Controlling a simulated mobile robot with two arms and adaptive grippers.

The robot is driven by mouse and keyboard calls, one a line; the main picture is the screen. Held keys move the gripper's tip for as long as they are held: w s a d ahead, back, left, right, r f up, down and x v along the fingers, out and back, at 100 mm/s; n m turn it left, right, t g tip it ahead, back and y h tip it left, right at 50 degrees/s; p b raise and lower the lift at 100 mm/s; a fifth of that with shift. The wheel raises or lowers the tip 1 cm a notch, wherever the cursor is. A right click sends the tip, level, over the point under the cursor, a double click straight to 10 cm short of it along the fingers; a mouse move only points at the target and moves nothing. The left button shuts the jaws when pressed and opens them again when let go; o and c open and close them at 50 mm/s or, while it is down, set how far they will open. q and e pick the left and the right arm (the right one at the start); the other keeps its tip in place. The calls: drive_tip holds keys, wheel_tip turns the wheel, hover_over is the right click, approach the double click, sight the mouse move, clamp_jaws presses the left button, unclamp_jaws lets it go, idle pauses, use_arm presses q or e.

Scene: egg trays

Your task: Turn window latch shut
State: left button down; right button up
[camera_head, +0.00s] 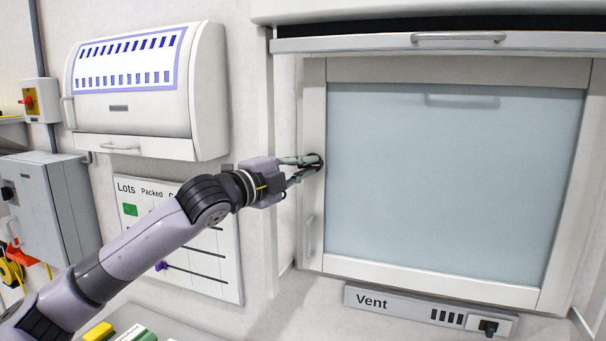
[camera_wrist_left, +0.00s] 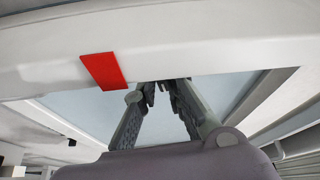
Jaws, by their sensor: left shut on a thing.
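The window (camera_head: 450,190) is a pale blue pane in a white frame, and it looks closed in the head view. My left gripper (camera_head: 313,162) reaches the left upright of the window frame (camera_head: 313,105). Its fingers are shut on the window latch there, which the fingertips mostly hide, so I cannot tell which way it is turned. In the left wrist view, the fingers (camera_wrist_left: 161,86) converge at the edge of the white frame. A red mark (camera_wrist_left: 104,71) sits on the frame beside them. My right gripper is not in view.
A white vertical handle (camera_head: 309,236) is low on the left upright. A "Vent" panel (camera_head: 415,308) with a dark knob is below the window. A raised shutter with a handle (camera_head: 457,38) is above. A white cabinet (camera_head: 140,95) and a lots board (camera_head: 215,255) are at left.

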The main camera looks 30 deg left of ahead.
use_arm(q)
drive_tip(key=n+t+b, duration=0.1)
drive_tip(key=n+b, duration=0.1)
drive_tip(key=n, duration=0.1)
drive_tip(key=n+t+y+b, duration=0.1)
drive_tip(key=n+b, duration=0.1)
drive_tip(key=n, duration=0.1)
drive_tip(key=f+n+t+y+b, duration=0.1)
drive_tip(key=n+b, duration=0.2)
drive_tip(key=shift+d, duration=0.25)
drive_tip(key=n+y+b, duration=0.1)
drive_tip(key=n+y, duration=0.1)
drive_tip(key=n, duration=0.1)
drive_tip(key=n+y+b, duration=0.1)
drive_tip(key=n+y, duration=0.1)
drive_tip(key=n, duration=0.2)
drive_tip(key=n+y+b, duration=0.1)
drive_tip(key=n+y, duration=0.1)
drive_tip(key=n, duration=0.2)
drive_tip(key=shift+w+d, duration=0.1)
drive_tip(key=shift+d, duration=0.05)
drive_tip(key=shift+n, duration=0.6)
drive_tip(key=c, duration=1.7)
unclamp_jaws()
drive_tip(key=shift+r, duration=0.1)
drive_tip(key=shift+t, duration=0.3)
